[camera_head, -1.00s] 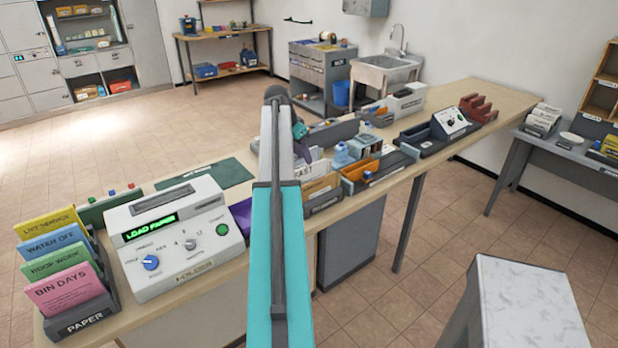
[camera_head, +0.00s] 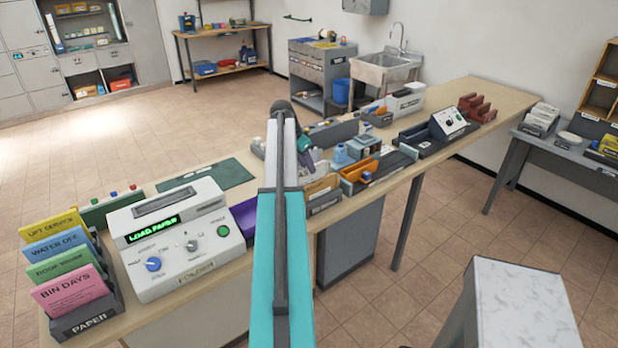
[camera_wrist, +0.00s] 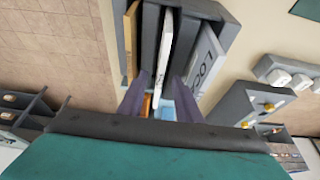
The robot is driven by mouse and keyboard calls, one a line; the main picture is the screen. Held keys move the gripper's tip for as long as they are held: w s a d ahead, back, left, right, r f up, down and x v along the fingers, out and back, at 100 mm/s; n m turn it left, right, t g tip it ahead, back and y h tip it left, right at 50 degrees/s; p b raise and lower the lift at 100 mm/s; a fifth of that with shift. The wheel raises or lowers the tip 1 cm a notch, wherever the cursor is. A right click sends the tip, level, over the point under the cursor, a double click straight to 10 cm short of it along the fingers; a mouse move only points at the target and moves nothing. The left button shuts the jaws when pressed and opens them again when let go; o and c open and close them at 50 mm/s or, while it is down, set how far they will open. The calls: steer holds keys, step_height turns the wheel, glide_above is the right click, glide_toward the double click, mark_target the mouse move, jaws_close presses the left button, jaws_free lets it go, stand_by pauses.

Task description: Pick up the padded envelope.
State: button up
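In the wrist view, a grey rack (camera_wrist: 222,14) holds upright flat pieces: a tan one (camera_wrist: 130,45) at the left, a thin white one (camera_wrist: 164,50) in the middle, and a grey one with partly readable letters (camera_wrist: 205,65) at the right. I cannot tell for sure which is the padded envelope. My gripper (camera_wrist: 160,98) is open, its two purple fingers on either side of the white piece's near end; contact is not clear. In the head view my gripper (camera_head: 308,160) is over the counter, largely behind my arm, beside tan envelopes (camera_head: 322,186) in a rack.
The folder machine (camera_head: 180,238) and a rack of coloured paper (camera_head: 75,290) stand on the counter's left. An orange-and-grey holder (camera_head: 362,172) and a dark tray device (camera_head: 440,130) stand to the right. A green mat (camera_head: 205,176) lies behind.

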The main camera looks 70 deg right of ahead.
steer(key=shift+d+f, duration=0.15)
steer(key=shift+f, duration=0.3)
steer(key=shift+f, duration=0.2)
stand_by(0.9)
jaws_close()
